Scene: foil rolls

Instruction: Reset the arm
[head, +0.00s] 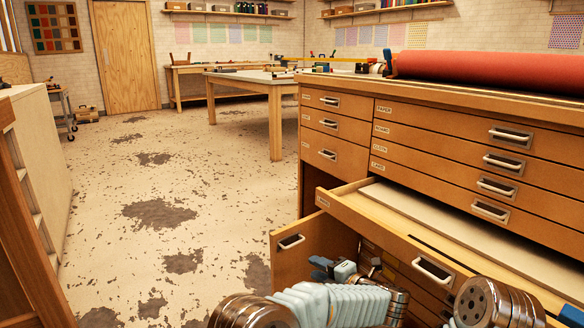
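My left gripper (328,269), with blue fingers, is at the lower open drawer (301,246) of the wooden cabinet, close to its left end. My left arm, pale and ribbed with metal joints, reaches it from the bottom of the picture. The gap between the fingers is too small to make out, and I see nothing clearly held. Metal joints of my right arm show at the bottom right. Its gripper cannot be made out; only small blue parts show at the right edge.
The wooden cabinet (336,127) has two drawers pulled out, a wide shallow one (349,205) above the lower one. A red roll (486,68) lies on its top. A worktable (246,82) stands behind. A pale cabinet is at left; the worn floor between (200,215) is clear.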

